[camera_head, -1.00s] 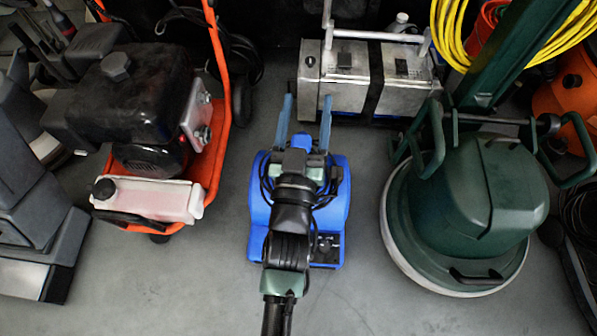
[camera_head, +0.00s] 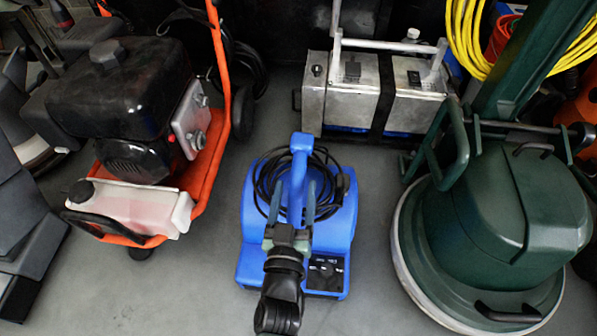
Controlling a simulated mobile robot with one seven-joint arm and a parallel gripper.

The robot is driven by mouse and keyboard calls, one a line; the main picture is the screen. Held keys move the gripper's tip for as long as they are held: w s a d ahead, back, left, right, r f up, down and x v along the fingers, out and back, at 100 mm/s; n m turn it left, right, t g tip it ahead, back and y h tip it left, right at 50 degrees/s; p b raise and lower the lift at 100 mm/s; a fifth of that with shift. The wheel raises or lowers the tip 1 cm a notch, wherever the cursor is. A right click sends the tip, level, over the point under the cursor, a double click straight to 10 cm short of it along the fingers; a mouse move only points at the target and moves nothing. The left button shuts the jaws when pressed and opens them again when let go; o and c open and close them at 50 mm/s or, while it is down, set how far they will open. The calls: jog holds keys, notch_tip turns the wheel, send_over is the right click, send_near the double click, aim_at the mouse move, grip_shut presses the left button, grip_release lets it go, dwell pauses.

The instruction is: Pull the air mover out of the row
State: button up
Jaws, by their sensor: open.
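The air mover (camera_head: 250,225) is a blue machine on the floor at the middle of the view. A dark cord lies coiled on its top, and a blue handle (camera_head: 299,160) rises from it. My gripper (camera_head: 292,192) is over the near part of the air mover, its jaws open. Its fingers appear one on each side of the handle's lower part. I cannot tell whether they touch it. My gripper and wrist hide part of the air mover's top and near side.
An orange-framed engine machine (camera_head: 125,95) with a pale tank stands left. A green floor machine (camera_head: 490,220) stands close on the right, and a metal case (camera_head: 345,105) behind. Bare grey floor (camera_head: 185,285) shows at the front and either side.

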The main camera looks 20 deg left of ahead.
jog(key=shift+b+x, duration=0.35)
jog(key=shift+x, duration=2.7)
grip_shut()
jog(key=shift+d, duration=0.15)
